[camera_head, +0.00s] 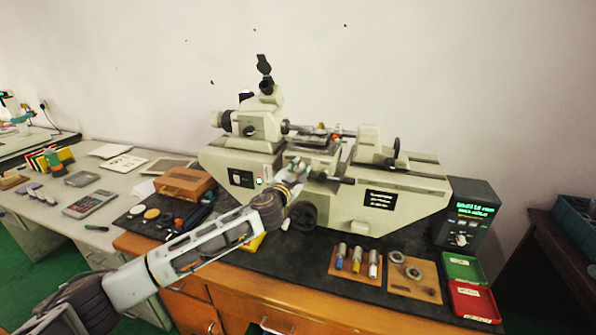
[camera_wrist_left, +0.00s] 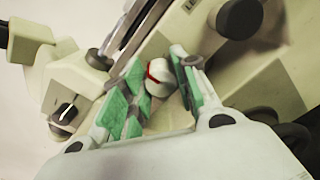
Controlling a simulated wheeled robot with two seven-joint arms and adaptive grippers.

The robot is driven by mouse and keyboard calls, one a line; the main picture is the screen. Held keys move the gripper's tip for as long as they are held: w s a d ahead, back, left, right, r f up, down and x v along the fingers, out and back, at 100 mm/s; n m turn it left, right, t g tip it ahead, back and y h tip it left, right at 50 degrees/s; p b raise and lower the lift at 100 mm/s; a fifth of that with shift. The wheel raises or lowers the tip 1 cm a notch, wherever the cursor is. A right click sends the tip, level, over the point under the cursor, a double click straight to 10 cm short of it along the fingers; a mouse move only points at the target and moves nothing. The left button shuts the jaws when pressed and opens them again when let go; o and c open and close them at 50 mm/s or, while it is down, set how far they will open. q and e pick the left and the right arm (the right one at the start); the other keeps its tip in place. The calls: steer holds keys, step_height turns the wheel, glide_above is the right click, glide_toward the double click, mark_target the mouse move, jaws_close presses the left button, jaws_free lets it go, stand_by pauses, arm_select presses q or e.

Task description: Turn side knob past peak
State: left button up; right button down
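The side knob (camera_wrist_left: 160,80) is a small pale knob with a red mark, in the left wrist view. My left gripper (camera_wrist_left: 159,72) has one green-padded finger on each side of it. The knob nearly fills the space between the fingertips; whether both pads press on it is unclear. In the head view my left gripper (camera_head: 299,167) is at the front middle of the pale measuring machine (camera_head: 345,205) and hides the knob there. My right gripper is not in view.
A black handwheel (camera_head: 303,216) sits just below my left gripper. A black display box (camera_head: 468,213) with green digits stands at the right. In front are a board with bearing rings (camera_head: 413,272), a green tray (camera_head: 462,267) and a red tray (camera_head: 473,302). A wooden box (camera_head: 184,184) is at left.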

arm_select(q)
steer(key=c, duration=0.4)
